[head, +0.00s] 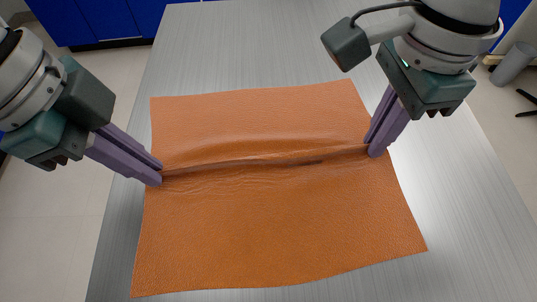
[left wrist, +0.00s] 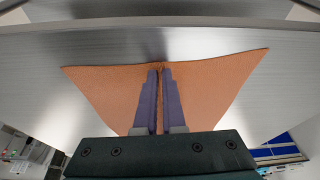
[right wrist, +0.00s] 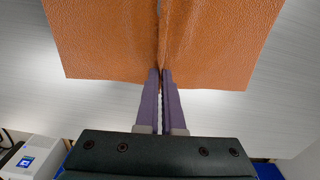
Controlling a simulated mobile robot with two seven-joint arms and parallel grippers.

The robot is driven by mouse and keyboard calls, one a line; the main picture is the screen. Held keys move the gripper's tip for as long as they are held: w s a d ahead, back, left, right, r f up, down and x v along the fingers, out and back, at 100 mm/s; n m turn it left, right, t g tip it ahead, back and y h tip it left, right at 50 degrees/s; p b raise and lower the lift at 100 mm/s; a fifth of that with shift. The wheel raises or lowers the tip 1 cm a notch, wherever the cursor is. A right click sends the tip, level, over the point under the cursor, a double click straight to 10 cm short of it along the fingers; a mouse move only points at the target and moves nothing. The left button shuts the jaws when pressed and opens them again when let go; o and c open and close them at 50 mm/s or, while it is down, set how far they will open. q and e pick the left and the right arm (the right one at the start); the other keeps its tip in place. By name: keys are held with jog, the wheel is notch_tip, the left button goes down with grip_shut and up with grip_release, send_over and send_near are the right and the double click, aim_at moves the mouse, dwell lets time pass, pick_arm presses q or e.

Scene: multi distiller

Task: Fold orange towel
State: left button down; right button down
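The orange towel (head: 270,235) lies spread on the metal table, with a raised ridge running across its middle from left to right. My left gripper (head: 158,174) is at the left end of this ridge, its purple fingers closed on the towel's left edge. The left wrist view shows these fingers (left wrist: 160,68) nearly together with towel between the tips. My right gripper (head: 370,150) is at the right end of the ridge. In the right wrist view its fingers (right wrist: 160,74) are close together on a pinched fold of the towel. The rest of the towel looks flat.
The brushed metal table (head: 250,45) is bare around the towel, with free room behind it and to the right. The table's left edge runs close to the towel. Blue cabinets (head: 95,20) stand beyond the table.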

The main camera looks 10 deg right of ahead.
dwell(0.8)
